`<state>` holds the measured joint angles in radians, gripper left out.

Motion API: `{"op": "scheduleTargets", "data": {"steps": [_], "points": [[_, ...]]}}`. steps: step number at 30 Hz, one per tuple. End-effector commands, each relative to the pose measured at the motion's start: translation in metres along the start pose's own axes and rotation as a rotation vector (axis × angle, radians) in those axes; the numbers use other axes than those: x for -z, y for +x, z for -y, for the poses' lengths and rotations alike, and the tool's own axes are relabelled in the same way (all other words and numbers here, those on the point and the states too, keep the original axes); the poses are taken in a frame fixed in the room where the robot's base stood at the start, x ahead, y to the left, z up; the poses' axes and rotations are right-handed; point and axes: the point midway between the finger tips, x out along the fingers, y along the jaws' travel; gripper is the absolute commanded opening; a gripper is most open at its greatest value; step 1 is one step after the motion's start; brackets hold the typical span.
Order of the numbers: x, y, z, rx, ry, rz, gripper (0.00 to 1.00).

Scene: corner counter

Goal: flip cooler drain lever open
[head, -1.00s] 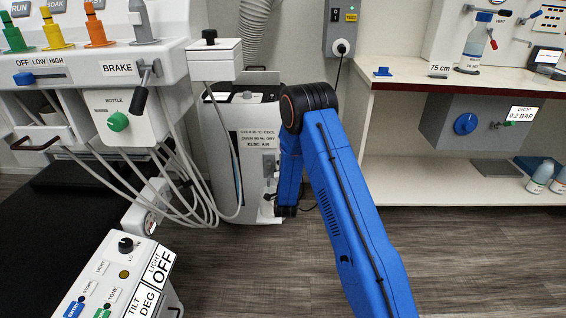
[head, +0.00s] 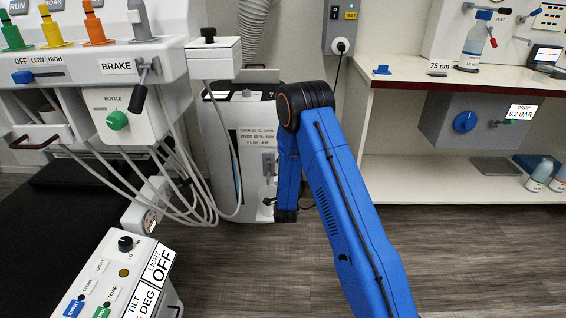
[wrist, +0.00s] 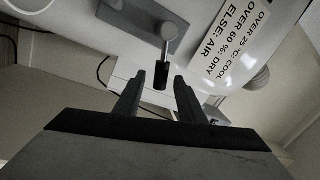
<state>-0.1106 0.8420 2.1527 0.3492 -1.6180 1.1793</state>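The cooler (head: 222,150) is a white floor unit with a printed label, left of my arm in the head view. Its drain lever (head: 268,201) shows small and dark low on its front. In the wrist view the lever (wrist: 164,50) has a grey pivot and arm and a black grip end. My gripper (wrist: 160,78) is open, with one finger on each side of the black grip in the picture. I see no contact, and cannot tell how deep the grip sits between the fingertips. In the head view my own arm hides the gripper.
A white console with hanging hoses (head: 190,190) stands left of the cooler. A control box (head: 115,280) is at the front left. A shelf unit (head: 450,180) is at the right. The wood floor (head: 470,260) is open in front.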

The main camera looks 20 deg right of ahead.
Motion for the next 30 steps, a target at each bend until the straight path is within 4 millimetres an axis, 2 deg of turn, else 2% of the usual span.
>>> {"op": "scheduleTargets", "data": {"steps": [12, 18, 24, 30], "points": [[-0.001, -0.085, -0.001, -0.003, -0.001, 0.003, 0.36], [0.0, -0.12, -0.001, -0.003, -0.001, 0.002, 0.36], [0.0, -0.14, -0.002, -0.004, 0.0, 0.0, 0.36], [0.001, -0.145, -0.001, -0.003, 0.0, -0.001, 0.36]]}}
